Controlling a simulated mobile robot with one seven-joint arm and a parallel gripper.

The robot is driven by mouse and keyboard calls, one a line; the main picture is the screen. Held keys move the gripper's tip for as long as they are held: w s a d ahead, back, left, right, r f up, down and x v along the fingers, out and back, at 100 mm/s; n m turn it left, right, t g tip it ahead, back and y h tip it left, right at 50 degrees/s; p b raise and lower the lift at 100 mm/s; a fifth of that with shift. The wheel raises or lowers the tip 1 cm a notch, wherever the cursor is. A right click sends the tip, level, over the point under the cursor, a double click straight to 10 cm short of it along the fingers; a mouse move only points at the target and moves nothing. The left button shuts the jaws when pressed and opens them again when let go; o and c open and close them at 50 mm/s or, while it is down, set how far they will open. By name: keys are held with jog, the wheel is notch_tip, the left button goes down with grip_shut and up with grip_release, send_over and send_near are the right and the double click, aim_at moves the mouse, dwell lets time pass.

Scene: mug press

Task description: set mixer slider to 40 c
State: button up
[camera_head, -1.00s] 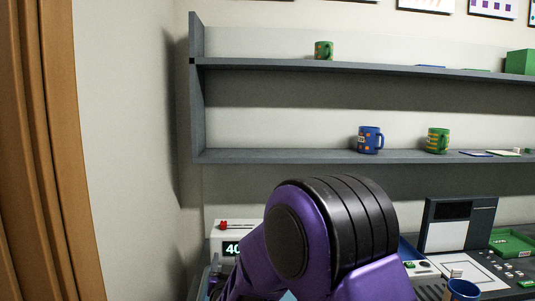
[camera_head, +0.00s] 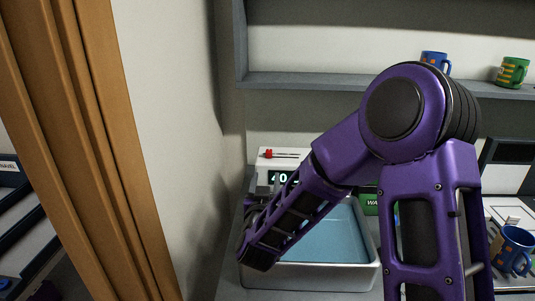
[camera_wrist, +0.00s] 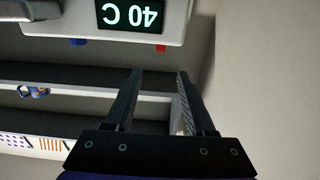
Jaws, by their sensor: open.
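The white mixer unit (camera_head: 262,167) stands at the back, left of centre, in the head view. Its dark display (camera_head: 283,178) is partly covered by my arm. In the wrist view the display (camera_wrist: 130,14) appears upside down and reads 40 C. A red slider knob (camera_head: 268,154) sits at the left part of the slot on top of the unit. In the wrist view a red piece (camera_wrist: 160,48) shows at the unit's edge, just beyond the fingertips. My gripper (camera_wrist: 158,74) is open and empty, apart from the red piece. My arm hides most of the gripper in the head view.
A metal basin (camera_head: 312,277) with blue water lies under my forearm. A wall and a wooden frame (camera_head: 95,150) stand close on the left. A shelf (camera_head: 300,83) holding mugs crosses the back. A blue mug (camera_head: 511,250) stands at the right.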

aim_at(269, 154)
jog(key=w+p, duration=0.1)
jog(key=w, duration=1.3)
jog(key=shift+s, duration=0.1)
grip_shut()
dwell(0.8)
